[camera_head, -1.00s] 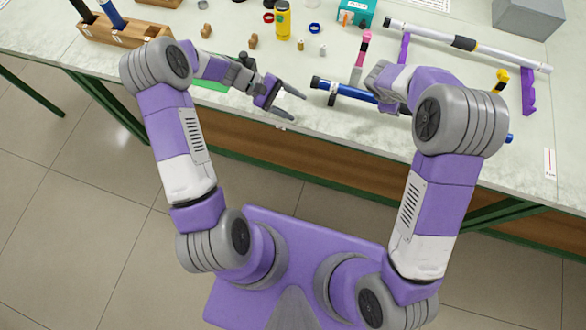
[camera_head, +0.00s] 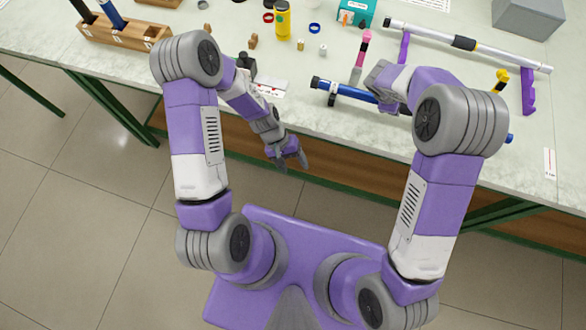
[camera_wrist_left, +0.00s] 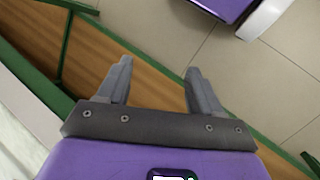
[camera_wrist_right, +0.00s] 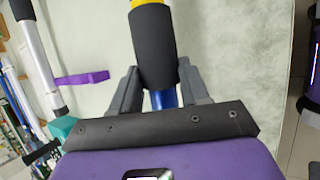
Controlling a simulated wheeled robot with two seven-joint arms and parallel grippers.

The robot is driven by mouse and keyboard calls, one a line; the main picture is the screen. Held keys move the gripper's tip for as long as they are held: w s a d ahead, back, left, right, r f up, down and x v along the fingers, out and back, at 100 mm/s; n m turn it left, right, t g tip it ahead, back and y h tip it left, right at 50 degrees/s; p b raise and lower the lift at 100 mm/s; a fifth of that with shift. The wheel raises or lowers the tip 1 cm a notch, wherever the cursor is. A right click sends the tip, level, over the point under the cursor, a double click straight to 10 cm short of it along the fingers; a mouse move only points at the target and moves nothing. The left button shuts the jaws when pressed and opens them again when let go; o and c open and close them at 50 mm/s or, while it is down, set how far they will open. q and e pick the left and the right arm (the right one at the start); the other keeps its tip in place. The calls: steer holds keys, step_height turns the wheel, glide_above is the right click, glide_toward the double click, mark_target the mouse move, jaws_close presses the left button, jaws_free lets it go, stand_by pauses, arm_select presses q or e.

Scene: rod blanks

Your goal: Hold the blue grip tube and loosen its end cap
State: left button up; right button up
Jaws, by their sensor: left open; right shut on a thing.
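The blue grip tube (camera_head: 353,92) lies across the right part of the table, with a black end cap (camera_head: 317,82) at its left end. My right gripper (camera_wrist_right: 158,70) is shut on the tube. In the right wrist view a black sleeve (camera_wrist_right: 154,45) with a yellow part beyond it shows along the tube; in the head view my right arm hides the tube's middle. My left gripper (camera_head: 294,166) is open and empty, out past the table's front edge, well apart from the cap. The left wrist view shows its spread fingers (camera_wrist_left: 158,68) with nothing between.
A silver rod with a black sleeve (camera_head: 463,43) rests on purple stands (camera_head: 528,92) behind the tube.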

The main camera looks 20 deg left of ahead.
arm_select(q)
steer(key=shift+s+d+f+m+t+y, duration=0.25)
steer(key=shift+s+f+m+t+y, duration=0.15)
steer(key=shift+s+f+m, duration=0.35)
steer(key=shift+s+d+f+m+t+y, duration=0.3)
steer(key=shift+s+f+m+y, duration=0.15)
steer(key=shift+s+m, duration=0.35)
steer(key=shift+f+b, duration=0.5)
steer(key=shift+f, duration=0.05)
arm_select(e)
steer(key=shift+f, duration=0.55)
steer(key=o, duration=1.2)
steer(key=shift+a+r, duration=0.1)
